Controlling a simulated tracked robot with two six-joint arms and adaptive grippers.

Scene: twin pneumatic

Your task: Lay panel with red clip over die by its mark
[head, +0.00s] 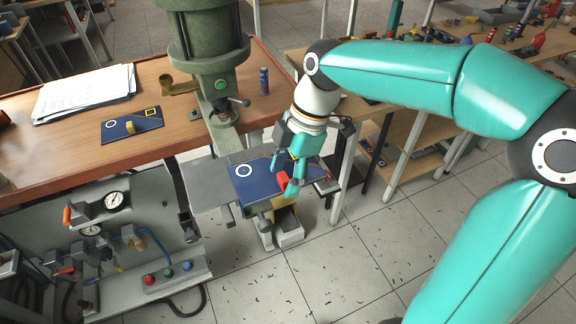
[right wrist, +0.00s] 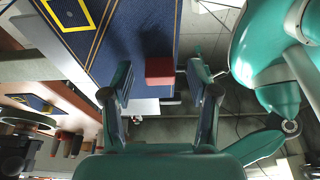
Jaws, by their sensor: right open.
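A dark blue panel (head: 258,192) with a white ring lies on the grey work plate (head: 205,186) below the green press. A red clip (head: 282,180) stands near its right edge. In the right wrist view the same panel (right wrist: 130,45) shows a yellow square outline, and the red clip (right wrist: 159,71) sits at its edge, ahead of my fingers. My right gripper (head: 292,178) is open at the clip, with a finger on each side in the wrist view; contact is not clear. The die is hidden or cannot be made out. My left gripper is out of view.
A second blue panel (head: 132,124) with a yellow clip lies on the wooden bench (head: 185,125) beside a paper stack (head: 85,93). The green press (head: 208,45) stands close left of my right arm. A valve panel (head: 130,225) hangs below the bench.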

